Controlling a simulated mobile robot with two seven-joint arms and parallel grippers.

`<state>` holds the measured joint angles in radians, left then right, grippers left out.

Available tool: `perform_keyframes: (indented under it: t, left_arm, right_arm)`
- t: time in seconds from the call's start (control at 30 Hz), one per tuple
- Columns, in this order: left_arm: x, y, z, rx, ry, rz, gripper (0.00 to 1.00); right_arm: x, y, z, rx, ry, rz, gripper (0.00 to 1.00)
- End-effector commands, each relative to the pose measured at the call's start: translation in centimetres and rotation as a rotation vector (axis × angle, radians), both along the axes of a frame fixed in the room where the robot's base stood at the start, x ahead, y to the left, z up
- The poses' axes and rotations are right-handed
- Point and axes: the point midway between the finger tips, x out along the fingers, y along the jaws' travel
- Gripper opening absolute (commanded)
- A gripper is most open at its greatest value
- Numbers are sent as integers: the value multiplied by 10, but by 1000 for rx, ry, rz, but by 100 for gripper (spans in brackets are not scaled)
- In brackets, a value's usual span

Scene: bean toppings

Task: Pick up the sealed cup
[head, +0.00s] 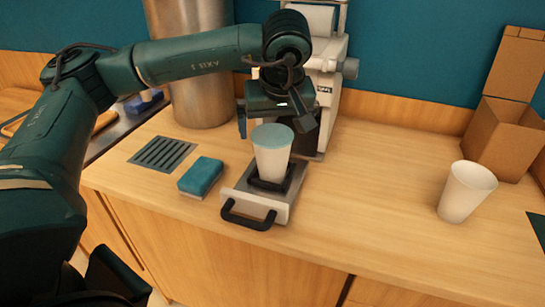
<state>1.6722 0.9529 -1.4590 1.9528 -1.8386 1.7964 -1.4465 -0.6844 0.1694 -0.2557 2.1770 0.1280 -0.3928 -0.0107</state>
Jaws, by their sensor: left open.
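The sealed cup (272,158) is white with a flat blue-green seal on top. It stands upright in the black holder of a metal tray (282,212) with a black front handle, pulled out in front of a white machine (326,75). My left gripper (272,124) is open, just behind and above the cup, with one finger to the left of its top and one to the right. Whether the fingers touch the cup I cannot tell. My right gripper is not in view.
A second white cup (466,191) stands on the right. A blue sponge (201,176) and a drain grate (162,153) lie left of the tray. A steel cylinder (190,90) and an open cardboard box (501,138) stand at the back. The counter between tray and second cup is clear.

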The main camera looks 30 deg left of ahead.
Motion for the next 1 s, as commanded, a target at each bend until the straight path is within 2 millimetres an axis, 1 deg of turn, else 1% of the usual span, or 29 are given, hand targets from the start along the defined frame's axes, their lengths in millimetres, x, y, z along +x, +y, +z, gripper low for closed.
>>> perform_keyframes:
  t: [0.03, 0.1, 0.37, 0.63, 0.73, 0.93, 1.0]
  left_arm:
    - [2, 3, -9, 1, 2, 1, 100]
    - [5, 5, -18, -1, 3, 0, 100]
    - [12, 11, -36, -3, 2, 2, 100]
    - [24, 23, -70, -2, 2, 1, 100]
    - [25, 24, -75, -4, 1, 0, 100]
    - [25, 24, -75, -4, -1, 0, 100]
    - [25, 24, -75, -4, -1, 1, 95]
  right_arm:
    - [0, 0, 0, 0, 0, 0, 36]
    - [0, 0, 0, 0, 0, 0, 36]
    - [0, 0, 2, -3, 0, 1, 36]
    - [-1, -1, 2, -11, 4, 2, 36]
    - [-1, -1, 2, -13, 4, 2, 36]
    - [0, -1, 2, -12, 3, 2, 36]
    - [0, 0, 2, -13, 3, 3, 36]
